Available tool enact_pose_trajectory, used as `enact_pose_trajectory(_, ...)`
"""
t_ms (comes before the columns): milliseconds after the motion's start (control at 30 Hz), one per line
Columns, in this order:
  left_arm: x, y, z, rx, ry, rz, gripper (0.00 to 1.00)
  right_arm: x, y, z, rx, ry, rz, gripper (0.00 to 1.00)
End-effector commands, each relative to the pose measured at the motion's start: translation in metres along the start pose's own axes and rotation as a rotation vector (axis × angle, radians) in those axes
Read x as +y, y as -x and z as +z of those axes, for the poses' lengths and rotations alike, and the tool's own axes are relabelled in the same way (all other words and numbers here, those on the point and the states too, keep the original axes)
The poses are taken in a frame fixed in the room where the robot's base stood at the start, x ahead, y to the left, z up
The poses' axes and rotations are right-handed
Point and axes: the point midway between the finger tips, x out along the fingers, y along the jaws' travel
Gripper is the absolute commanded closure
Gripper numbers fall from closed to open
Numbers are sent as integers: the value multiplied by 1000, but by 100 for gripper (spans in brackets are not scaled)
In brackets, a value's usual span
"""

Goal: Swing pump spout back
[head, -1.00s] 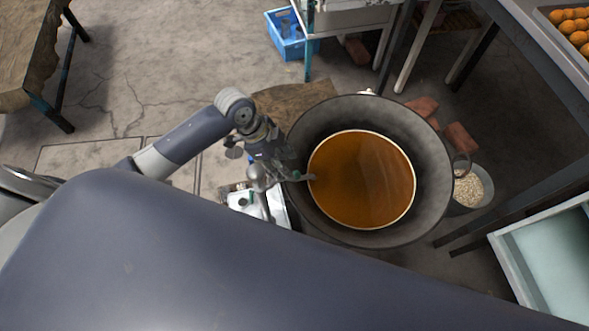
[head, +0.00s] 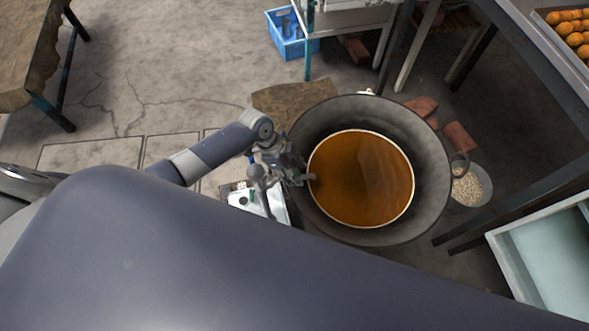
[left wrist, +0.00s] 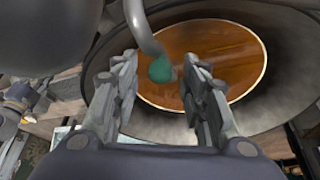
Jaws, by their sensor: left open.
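The pump spout is a grey curved pipe (left wrist: 140,28) with a green tip (left wrist: 160,68) in the left wrist view. It hangs over the wide dark pan (head: 432,160), which holds brown-orange liquid (head: 362,180). In the head view the spout end (head: 308,177) reaches over the pan's left side. My left gripper (left wrist: 159,82) is open, its two fingers on either side of the green tip. I cannot tell whether they touch it. In the head view the left gripper (head: 287,168) is at the pan's left rim, partly covering the spout. My right gripper is not in view.
A metal box (head: 247,198) stands left of the pan. A bucket of pale grains (head: 470,188) and red bricks (head: 459,138) lie to the right. A blue crate (head: 288,42) is behind. A pale tray (head: 548,255) stands at lower right. The floor at left is open.

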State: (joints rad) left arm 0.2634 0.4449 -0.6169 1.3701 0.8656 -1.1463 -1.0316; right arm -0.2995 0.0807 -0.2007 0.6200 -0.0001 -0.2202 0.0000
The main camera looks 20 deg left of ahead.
Motion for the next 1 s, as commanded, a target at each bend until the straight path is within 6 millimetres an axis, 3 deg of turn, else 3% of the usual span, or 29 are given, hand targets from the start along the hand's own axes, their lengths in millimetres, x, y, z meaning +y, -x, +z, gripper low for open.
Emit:
enact_pose_trajectory(333,0,-3,0,-1,-1,0,59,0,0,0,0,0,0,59)
enact_pose_trajectory(500,0,-3,0,-1,0,-1,98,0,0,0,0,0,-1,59)
enact_pose_trajectory(533,0,-3,0,-1,-1,-1,100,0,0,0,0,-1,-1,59)
enact_pose_trajectory(1000,5,-3,1,-4,-73,22,100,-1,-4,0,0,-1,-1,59)
